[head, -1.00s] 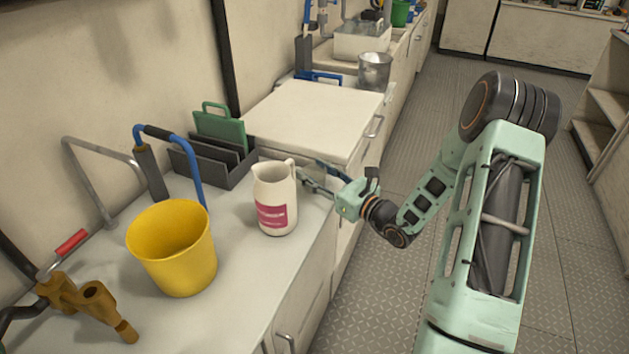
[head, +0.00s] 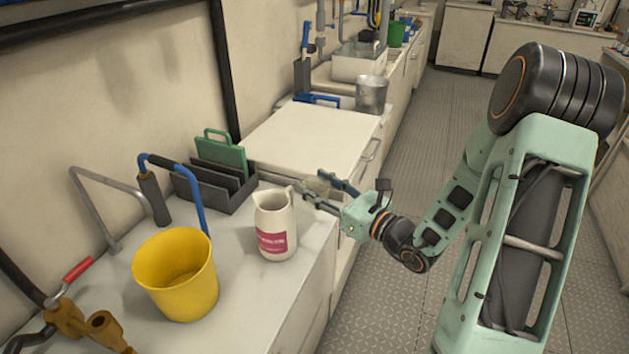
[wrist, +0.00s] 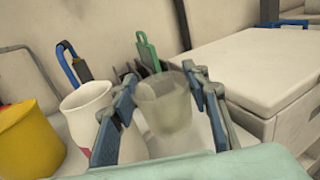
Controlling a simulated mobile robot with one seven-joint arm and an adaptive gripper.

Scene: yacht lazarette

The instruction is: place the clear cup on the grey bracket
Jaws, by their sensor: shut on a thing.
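The clear cup (wrist: 165,108) is between the fingers of my gripper (wrist: 163,92), which is shut on it; the cup looks roughly upright and empty. In the head view my gripper (head: 322,190) is above the counter's right edge, just right of the white pitcher, and the cup there is faint and partly hidden by the fingers. I cannot tell for sure which thing is the grey bracket: a dark grey slotted holder (head: 214,194) holding a green board stands at the wall, and a grey bent tube (head: 97,212) stands farther left.
The white pitcher (head: 275,226) with a pink label stands close left of my gripper. A yellow bucket (head: 176,274), a blue-handled tool (head: 187,176) and brass fittings (head: 66,317) crowd the left. The raised white top (head: 310,140) behind is mostly bare.

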